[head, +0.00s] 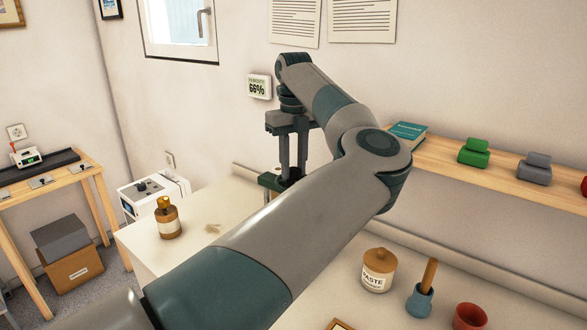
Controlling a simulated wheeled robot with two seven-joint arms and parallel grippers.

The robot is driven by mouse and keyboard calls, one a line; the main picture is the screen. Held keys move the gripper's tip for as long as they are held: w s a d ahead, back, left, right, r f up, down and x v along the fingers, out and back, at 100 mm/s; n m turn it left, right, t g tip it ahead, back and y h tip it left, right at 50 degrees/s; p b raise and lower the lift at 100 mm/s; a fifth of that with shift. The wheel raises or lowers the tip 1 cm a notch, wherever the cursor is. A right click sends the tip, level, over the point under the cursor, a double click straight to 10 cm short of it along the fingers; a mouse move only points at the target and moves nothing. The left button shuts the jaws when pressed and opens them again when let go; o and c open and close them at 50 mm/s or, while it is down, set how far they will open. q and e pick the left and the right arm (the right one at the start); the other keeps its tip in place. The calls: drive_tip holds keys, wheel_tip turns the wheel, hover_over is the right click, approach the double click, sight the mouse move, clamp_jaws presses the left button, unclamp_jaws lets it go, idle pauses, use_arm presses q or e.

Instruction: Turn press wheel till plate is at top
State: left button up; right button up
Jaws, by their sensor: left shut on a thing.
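My left arm reaches across the middle of the head view from the lower left. My left gripper (292,172) points straight down at the back of the white table, its two fingers a small gap apart. It is shut on a part of the press, which appears to be its wheel. Of the press (269,181), only a dark green piece shows beside the fingertips. My forearm hides the rest, so the wheel's angle and the plate's height cannot be seen. My right gripper is not in view.
A brown bottle (167,218) stands on the white table (200,255), left of my arm. A paste jar (378,268), a blue pot with a wooden handle (420,298) and a red cup (469,317) stand to the right. A wooden shelf (500,188) runs along the wall.

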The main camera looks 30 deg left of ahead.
use_arm(q)
drive_tip(key=n, duration=0.3)
drive_tip(key=shift+n, duration=0.4)
drive_tip(key=shift+r+n, duration=0.1)
drive_tip(key=shift+n, duration=0.5)
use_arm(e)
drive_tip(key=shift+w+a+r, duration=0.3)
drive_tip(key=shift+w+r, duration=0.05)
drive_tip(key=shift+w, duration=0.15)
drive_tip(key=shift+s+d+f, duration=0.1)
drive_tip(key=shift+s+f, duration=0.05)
use_arm(q)
drive_tip(key=o, duration=1.1)
drive_tip(key=shift+c, duration=0.2)
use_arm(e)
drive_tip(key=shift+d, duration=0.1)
use_arm(q)
drive_tip(key=shift+r, duration=0.1)
